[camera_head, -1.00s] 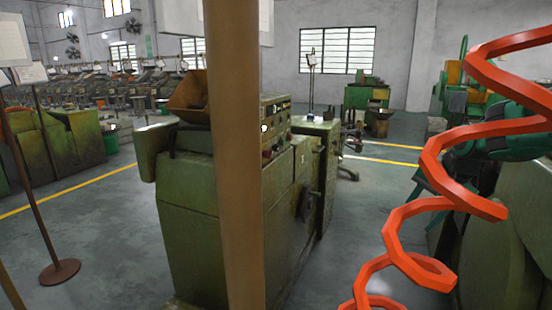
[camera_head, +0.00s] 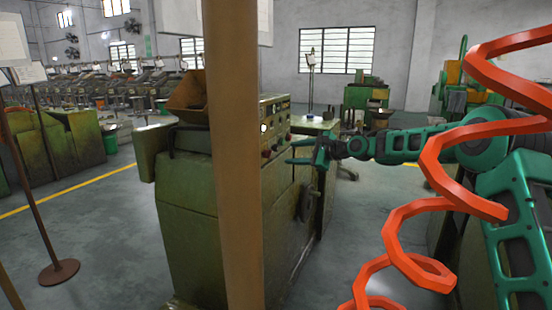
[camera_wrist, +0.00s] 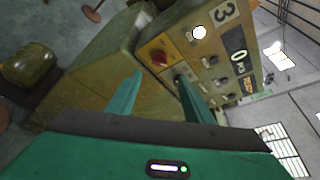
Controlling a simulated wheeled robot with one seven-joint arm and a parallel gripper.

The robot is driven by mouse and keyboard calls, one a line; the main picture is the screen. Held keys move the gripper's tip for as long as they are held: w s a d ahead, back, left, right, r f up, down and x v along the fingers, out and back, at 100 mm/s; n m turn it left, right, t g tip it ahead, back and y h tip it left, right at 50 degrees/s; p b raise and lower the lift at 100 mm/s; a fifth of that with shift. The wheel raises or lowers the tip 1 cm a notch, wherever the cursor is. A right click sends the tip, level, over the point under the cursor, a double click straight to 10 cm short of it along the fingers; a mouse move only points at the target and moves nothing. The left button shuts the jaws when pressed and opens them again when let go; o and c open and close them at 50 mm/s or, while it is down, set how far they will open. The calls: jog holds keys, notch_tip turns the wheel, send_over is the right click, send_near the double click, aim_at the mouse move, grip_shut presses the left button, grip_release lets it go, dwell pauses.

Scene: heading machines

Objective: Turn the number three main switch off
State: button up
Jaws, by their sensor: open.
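A red knob (camera_wrist: 159,57) on a yellow-orange plate sits at the panel's near end, and appears to be the main switch. Its exact setting cannot be read. In the head view a small red knob (camera_head: 266,154) shows on the panel beside the brown post. My gripper (camera_head: 298,152) reaches in from the right, open and empty, in front of the panel. In the wrist view my gripper (camera_wrist: 158,76) has its fingers spread, with the red knob beyond the gap between them.
A brown post (camera_head: 234,160) hides part of the machine. A large orange coil (camera_head: 430,200) hangs in front of my arm in the head view. Other panel buttons and a white lamp (camera_wrist: 199,33) lie right of the knob. Free floor lies between machine and coil.

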aim_at(267, 154)
jog(key=x, duration=1)
jog(key=c, duration=1)
